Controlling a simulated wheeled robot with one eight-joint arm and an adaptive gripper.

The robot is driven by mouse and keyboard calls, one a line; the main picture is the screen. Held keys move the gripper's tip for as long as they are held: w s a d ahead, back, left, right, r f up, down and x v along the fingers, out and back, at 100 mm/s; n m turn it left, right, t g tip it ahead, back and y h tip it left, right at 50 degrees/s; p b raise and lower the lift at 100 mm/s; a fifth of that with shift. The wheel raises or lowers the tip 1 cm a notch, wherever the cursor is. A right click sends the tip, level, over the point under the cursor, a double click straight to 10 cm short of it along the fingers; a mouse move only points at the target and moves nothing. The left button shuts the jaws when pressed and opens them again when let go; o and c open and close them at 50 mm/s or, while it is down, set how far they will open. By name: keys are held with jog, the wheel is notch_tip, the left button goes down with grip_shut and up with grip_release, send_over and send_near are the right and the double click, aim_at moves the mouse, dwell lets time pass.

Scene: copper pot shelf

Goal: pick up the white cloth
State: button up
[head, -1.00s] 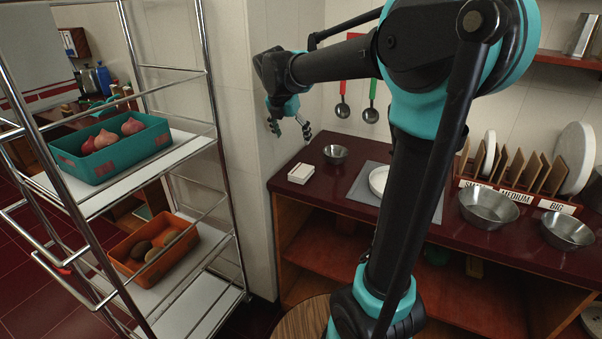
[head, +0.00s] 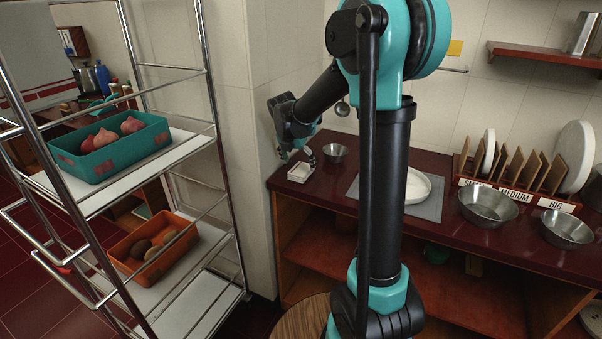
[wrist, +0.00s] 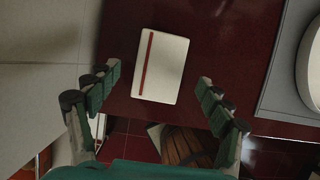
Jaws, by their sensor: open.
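The white cloth (head: 300,172) lies folded flat near the left front corner of the dark red counter. In the wrist view the cloth (wrist: 165,68) is a pale rectangle with a red stripe along its left side. My gripper (head: 297,155) is above the cloth in the head view. In the wrist view my gripper (wrist: 155,88) has its fingers wide apart and nothing between them; the cloth lies ahead of and below the fingertips. The gripper is not touching the cloth as far as I can see.
A small metal bowl (head: 335,152) stands just right of the cloth. A white plate (head: 418,187) on a grey mat (head: 432,208) lies further right.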

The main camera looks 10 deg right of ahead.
aim_at(301, 169)
jog(key=shift+x, duration=1.65)
jog(key=shift+s+f, duration=0.1)
jog(key=shift+f, duration=0.2)
jog(key=shift+c, duration=0.2)
jog(key=c, duration=1.3)
jog(key=shift+r, duration=0.15)
notch_tip(301, 169, up, 20)
jog(key=shift+r, duration=0.15)
